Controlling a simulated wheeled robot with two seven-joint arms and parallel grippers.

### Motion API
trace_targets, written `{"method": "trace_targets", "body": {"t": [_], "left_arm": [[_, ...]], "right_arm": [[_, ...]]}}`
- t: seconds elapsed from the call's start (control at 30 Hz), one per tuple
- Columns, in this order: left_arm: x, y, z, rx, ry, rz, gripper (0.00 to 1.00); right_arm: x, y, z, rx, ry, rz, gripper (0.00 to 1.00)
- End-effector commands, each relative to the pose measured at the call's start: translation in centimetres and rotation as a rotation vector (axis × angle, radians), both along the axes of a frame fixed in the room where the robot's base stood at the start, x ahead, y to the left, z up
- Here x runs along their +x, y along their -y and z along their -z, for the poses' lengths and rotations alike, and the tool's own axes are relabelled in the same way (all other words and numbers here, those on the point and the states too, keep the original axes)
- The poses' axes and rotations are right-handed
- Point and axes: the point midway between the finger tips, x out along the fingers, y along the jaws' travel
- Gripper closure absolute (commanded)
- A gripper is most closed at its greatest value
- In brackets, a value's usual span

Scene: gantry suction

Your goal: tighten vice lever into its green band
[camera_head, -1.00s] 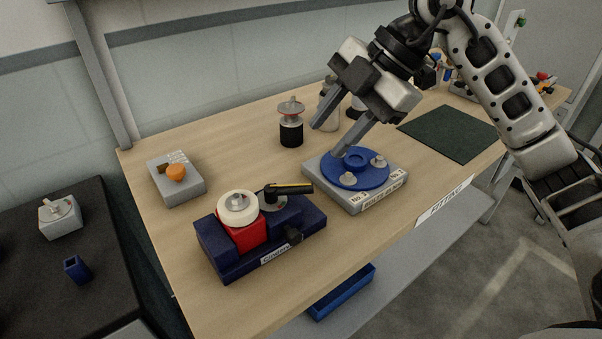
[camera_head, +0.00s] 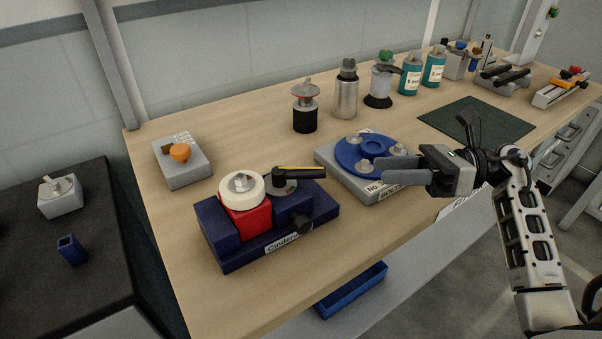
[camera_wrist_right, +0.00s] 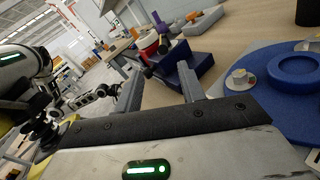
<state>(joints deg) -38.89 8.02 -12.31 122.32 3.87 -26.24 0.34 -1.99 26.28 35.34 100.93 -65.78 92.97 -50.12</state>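The vice (camera_head: 225,248) is a dark blue block near the table's front left, holding a red piece (camera_head: 247,222) with a white ring on top. Its black lever (camera_head: 298,173) with a yellow stripe sits on a round grey hub and points right. I cannot make out a green band. My right gripper (camera_head: 378,178) is open and empty, lying level to the right of the lever, apart from it, fingers pointing left. In the right wrist view its spread fingers (camera_wrist_right: 160,92) face the vice (camera_wrist_right: 190,62). My left gripper is not seen in the head view.
A grey plate (camera_head: 342,178) with a blue disc (camera_head: 360,153) stands close behind my right gripper. A grey block with an orange knob (camera_head: 180,153) is at the back left. Bottles and canisters line the back; a dark green mat (camera_head: 476,122) lies right.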

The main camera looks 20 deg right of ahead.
Motion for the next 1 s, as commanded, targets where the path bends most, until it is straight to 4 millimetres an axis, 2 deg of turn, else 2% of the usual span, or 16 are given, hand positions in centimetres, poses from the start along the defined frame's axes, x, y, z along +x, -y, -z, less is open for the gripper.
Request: {"method": "trace_targets", "body": {"t": [0.13,0.27,0.37,0.8,1.0], "left_arm": [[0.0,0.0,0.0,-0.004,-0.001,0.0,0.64],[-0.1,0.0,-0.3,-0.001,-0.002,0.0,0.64],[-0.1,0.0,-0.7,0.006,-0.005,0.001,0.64],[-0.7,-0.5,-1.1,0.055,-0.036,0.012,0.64],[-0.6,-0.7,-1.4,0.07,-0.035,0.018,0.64]], "right_arm": [[-0.5,0.7,0.8,-0.015,0.088,0.03,0.6],[-0.1,-0.1,0.7,-0.016,0.102,0.032,0.6],[0.6,-1.5,0.5,-0.015,0.101,0.031,0.6],[4.9,-10.0,0.4,-0.014,0.099,0.03,0.6],[6.2,-12.5,0.6,-0.015,0.098,0.031,0.6]]}}
